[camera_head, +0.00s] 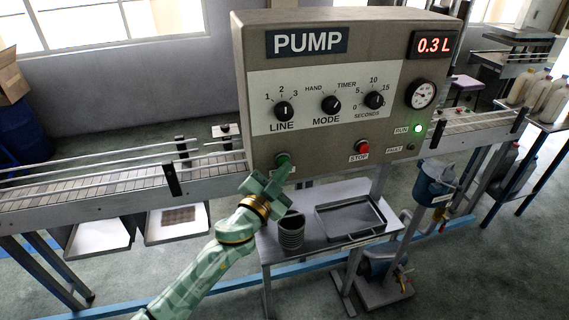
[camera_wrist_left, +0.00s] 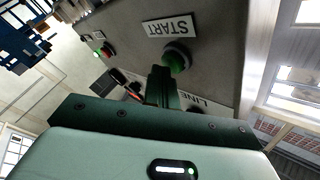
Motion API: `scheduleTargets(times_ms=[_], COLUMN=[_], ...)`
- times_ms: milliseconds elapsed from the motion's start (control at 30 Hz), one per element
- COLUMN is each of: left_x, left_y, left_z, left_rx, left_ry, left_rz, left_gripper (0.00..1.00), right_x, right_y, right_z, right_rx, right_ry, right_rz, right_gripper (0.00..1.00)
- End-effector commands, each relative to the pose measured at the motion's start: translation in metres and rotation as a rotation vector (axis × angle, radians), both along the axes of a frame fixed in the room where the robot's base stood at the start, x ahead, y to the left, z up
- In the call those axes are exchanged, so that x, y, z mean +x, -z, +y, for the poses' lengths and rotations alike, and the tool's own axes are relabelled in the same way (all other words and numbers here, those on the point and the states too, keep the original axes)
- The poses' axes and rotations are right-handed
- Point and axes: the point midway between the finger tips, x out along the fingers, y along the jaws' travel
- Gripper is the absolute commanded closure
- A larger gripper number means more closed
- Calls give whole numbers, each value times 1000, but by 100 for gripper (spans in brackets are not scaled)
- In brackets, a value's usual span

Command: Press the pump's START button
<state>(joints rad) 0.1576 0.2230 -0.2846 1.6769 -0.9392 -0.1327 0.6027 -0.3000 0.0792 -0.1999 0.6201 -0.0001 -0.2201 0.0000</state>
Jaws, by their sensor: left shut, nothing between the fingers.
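The pump's control box (camera_head: 340,60) fills the upper middle of the head view. Its green START button (camera_head: 283,159) sits at the lower left of the panel; in the left wrist view the green START button (camera_wrist_left: 177,58) shows beside the START label (camera_wrist_left: 170,26). My left gripper (camera_head: 281,175) is shut and empty, its fingertips right at the button. In the left wrist view the fingertips (camera_wrist_left: 160,72) overlap the button's edge; whether they touch cannot be told for sure. The green RUN lamp (camera_head: 417,128) is lit, and the display (camera_head: 433,45) reads 0.3 L. My right gripper is not in view.
The red STOP button (camera_head: 362,147) is right of START. LINE (camera_head: 284,111), MODE (camera_head: 331,104) and SECONDS (camera_head: 374,100) knobs are above. A conveyor (camera_head: 90,190) runs behind the box. Below, a small table holds a ribbed grey cup (camera_head: 291,232) and a tray (camera_head: 349,235).

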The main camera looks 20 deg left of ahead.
Motion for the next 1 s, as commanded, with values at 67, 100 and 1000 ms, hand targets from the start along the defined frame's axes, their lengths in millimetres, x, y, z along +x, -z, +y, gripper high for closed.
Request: scheduleTargets(times_ms=[67,100,1000], left_x=[-3,-5,-42], left_y=[0,0,1], left_z=[-2,-3,-29], left_rx=[-1,-1,-2], left_ry=[0,0,0], left_rz=[1,1,2], left_gripper=[100,100,100], right_x=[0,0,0], right_y=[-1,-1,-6], right_z=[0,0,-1], right_rx=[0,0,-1], right_ry=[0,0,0], right_rz=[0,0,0], right_gripper=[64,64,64])
